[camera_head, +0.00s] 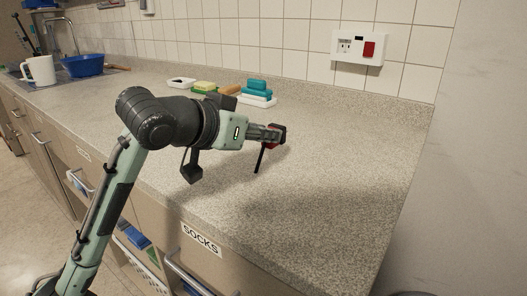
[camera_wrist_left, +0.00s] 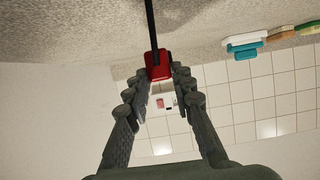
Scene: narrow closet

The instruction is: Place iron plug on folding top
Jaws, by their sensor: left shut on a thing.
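The iron plug (camera_wrist_left: 158,66) is red with a black cord (camera_wrist_left: 151,22) and sits between the fingertips in the left wrist view. My left gripper (camera_head: 275,134) is shut on the plug, and the cord hangs down from it in the head view. It is held above the speckled grey countertop (camera_head: 330,180); the exact gap cannot be told. No separate folding top can be made out. My right gripper is not in view.
A wall socket with a red switch (camera_head: 369,49) is on the tiled wall. Sponges and a teal brush (camera_head: 256,86) lie at the back. A white mug (camera_head: 40,70) and blue bowl (camera_head: 84,66) stand far left. The counter's right part is clear.

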